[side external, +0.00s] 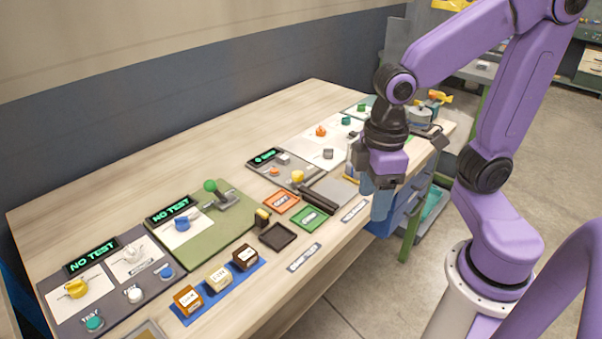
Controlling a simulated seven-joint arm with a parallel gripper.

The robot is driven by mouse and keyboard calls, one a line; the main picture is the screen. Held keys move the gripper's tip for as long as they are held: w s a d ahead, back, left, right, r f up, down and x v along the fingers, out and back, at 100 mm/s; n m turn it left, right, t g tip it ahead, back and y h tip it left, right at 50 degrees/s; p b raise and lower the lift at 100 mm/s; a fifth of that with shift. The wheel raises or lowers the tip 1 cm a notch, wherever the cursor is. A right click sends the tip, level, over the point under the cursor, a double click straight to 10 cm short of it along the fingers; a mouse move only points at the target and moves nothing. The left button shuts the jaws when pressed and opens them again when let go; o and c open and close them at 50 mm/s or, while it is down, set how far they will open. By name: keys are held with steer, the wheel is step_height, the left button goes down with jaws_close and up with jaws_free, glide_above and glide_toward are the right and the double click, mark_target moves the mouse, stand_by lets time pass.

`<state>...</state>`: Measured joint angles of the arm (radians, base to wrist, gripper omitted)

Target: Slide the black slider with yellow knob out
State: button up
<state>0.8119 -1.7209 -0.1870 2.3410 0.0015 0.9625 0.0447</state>
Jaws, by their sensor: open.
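The black slider (319,196) is a dark bar on a grey panel near the middle of the table. A yellow knob (298,177) stands at its upper-left end, and the bar runs down to the right. My gripper (375,205) points downward, to the right of the slider, around the table's front edge in the picture. It is open, with blue-grey fingers apart from the slider. The arm hides part of the table and panels behind it.
Left of the slider lie orange (281,202) and green (308,218) labelled squares and a dark tray (277,236). A yellow-and-black piece (262,217) stands beside the tray. A grey lid-like panel (331,186) lies just right of the slider. Bare wood (150,180) stretches along the back.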

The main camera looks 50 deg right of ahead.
steer(key=w+r+m, duration=0.2)
steer(key=w+m, duration=0.1)
steer(key=w, duration=0.6)
steer(key=m, duration=1)
glide_above(298, 173)
step_height(298, 173, down, 17)
steer(key=shift+f, duration=0.1)
